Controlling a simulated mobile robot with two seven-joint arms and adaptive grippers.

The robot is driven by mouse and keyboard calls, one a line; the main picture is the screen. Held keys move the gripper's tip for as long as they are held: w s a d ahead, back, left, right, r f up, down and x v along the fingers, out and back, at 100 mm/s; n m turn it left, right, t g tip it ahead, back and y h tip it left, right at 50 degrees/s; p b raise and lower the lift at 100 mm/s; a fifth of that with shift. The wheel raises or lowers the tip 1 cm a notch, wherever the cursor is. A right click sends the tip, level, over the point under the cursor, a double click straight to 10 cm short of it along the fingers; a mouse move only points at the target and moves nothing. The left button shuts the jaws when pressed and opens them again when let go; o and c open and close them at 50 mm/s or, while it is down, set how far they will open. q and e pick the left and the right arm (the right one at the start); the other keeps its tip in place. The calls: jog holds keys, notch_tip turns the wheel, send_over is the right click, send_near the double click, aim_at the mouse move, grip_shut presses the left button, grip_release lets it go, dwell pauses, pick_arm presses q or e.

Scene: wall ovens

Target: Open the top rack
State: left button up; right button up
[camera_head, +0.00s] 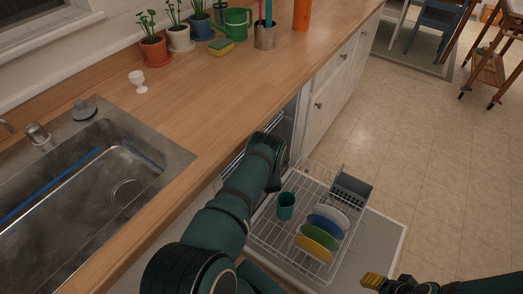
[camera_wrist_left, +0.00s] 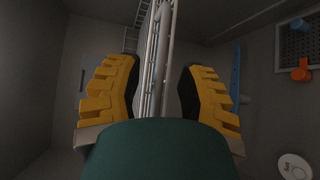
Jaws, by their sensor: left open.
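The top rack (camera_wrist_left: 166,45), a set of pale metal wires, runs between the two yellow-padded fingers of my left gripper (camera_wrist_left: 159,78) in the left wrist view. The fingers are apart, one on each side of the wires, with a gap on both sides. In the head view a small strip of the top rack (camera_head: 234,158) shows under the counter beside my left arm. The left fingers are hidden there by the arm. My right gripper (camera_head: 372,281) shows only in part at the bottom right, away from the rack.
The dishwasher door (camera_head: 388,243) is folded down. The lower rack (camera_head: 265,238) is out over it, holding a teal cup (camera_head: 286,205), several plates and a grey basket (camera_head: 350,190). The wooden counter (camera_head: 215,95) lies above.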

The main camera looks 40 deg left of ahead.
pick_arm(q)
jog(key=shift+b+x, duration=0.3)
jog(key=shift+x, duration=1.05)
jog(key=shift+s, duration=0.1)
grip_shut()
